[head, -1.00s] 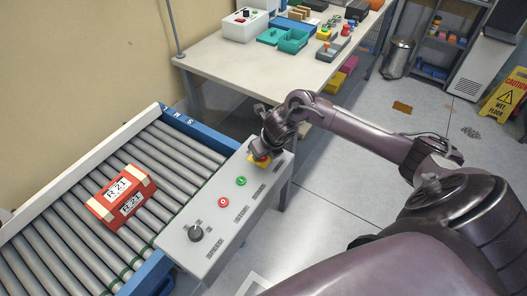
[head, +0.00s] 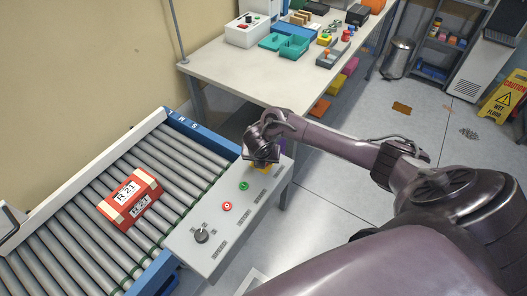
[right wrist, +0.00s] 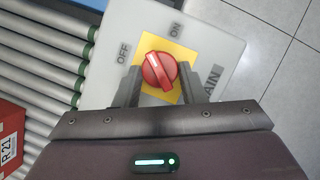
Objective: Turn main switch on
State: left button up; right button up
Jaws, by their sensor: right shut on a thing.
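The main switch (right wrist: 159,70) is a red rotary knob with a white mark, on a yellow plate (right wrist: 180,57). OFF is printed at its left and ON above it in the right wrist view. The white mark points up and slightly left, between the two labels. My right gripper (right wrist: 158,76) is shut on the knob, one finger on each side. In the head view my right gripper (head: 262,158) covers the knob at the far end of the grey control panel (head: 211,261), and only a bit of yellow shows. My left gripper is not in view.
The panel also has a green button (head: 244,186), a red button (head: 227,206) and a black selector knob (head: 202,236). A roller conveyor (head: 88,232) beside it carries a red box (head: 130,199). A table (head: 235,73) with bins stands behind.

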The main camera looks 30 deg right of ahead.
jog(key=m+p, duration=0.1)
jog(key=m+g+p, duration=0.1)
jog(key=m, duration=0.1)
jog(key=m+h+p, duration=0.1)
jog(key=shift+w+a+r+m+g+p, duration=0.2)
jog(key=shift+r+m+g+p, duration=0.1)
jog(key=shift+m+p, duration=0.1)
jog(key=m+p, duration=0.1)
jog(key=m+g, duration=0.1)
jog(key=m, duration=0.1)
jog(key=shift+w+f+h+p, duration=0.1)
jog(key=shift+f+h+p, duration=0.1)
jog(key=shift+h+p, duration=0.15)
jog(key=shift+w+m+g+p, duration=0.1)
jog(key=shift+m+g+p, duration=0.3)
jog(key=shift+m, duration=0.6)
jog(key=o, duration=1)
jog(key=shift+f, duration=0.1)
